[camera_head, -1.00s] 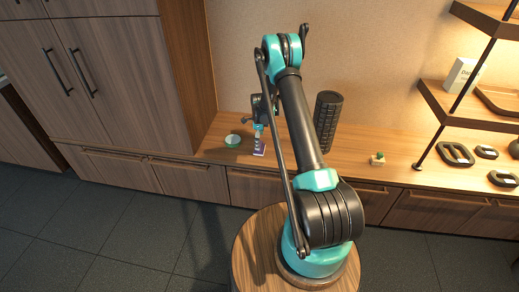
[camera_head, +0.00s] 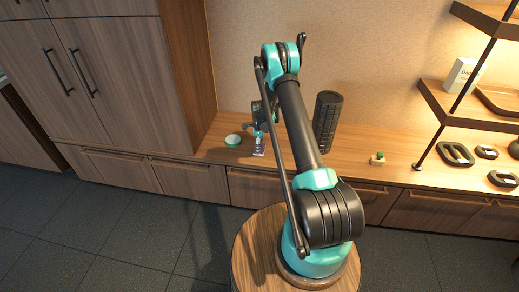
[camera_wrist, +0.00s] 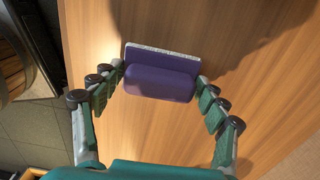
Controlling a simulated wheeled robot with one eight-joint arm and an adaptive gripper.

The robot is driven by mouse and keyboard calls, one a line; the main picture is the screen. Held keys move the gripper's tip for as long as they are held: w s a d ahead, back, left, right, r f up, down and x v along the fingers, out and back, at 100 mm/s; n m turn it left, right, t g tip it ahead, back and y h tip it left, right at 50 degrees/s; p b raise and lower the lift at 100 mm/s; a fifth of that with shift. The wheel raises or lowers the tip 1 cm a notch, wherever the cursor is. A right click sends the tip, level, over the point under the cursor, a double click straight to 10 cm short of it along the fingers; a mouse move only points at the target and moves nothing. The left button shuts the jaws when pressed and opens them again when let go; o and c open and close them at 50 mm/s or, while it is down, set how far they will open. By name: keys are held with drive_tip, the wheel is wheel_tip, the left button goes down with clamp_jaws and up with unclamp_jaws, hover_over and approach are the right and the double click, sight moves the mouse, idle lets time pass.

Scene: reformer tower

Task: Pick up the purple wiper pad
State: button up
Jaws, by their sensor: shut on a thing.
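The purple wiper pad (camera_wrist: 160,82) has a rounded purple grip and a pale strip along its far edge. In the wrist view it sits between the two fingers of my gripper (camera_wrist: 160,85), with a fingertip against each end. My gripper is shut on it. In the head view the pad (camera_head: 258,151) is small and partly hidden by my gripper (camera_head: 258,143), over the wooden counter left of my arm. I cannot tell whether the pad still touches the counter.
A small green and white round dish (camera_head: 233,140) stands just left of the pad. A black ribbed cylinder (camera_head: 326,121) stands to the right behind my arm. A small block with a green top (camera_head: 378,159) and several dark handled weights (camera_head: 457,154) lie further right.

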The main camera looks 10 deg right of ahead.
drive_tip(key=shift+r, duration=0.1)
wheel_tip(320, 180, up, 20)
idle(0.5)
drive_tip(key=o, duration=0.5)
drive_tip(key=c, duration=0.3)
drive_tip(key=shift+f, duration=0.2)
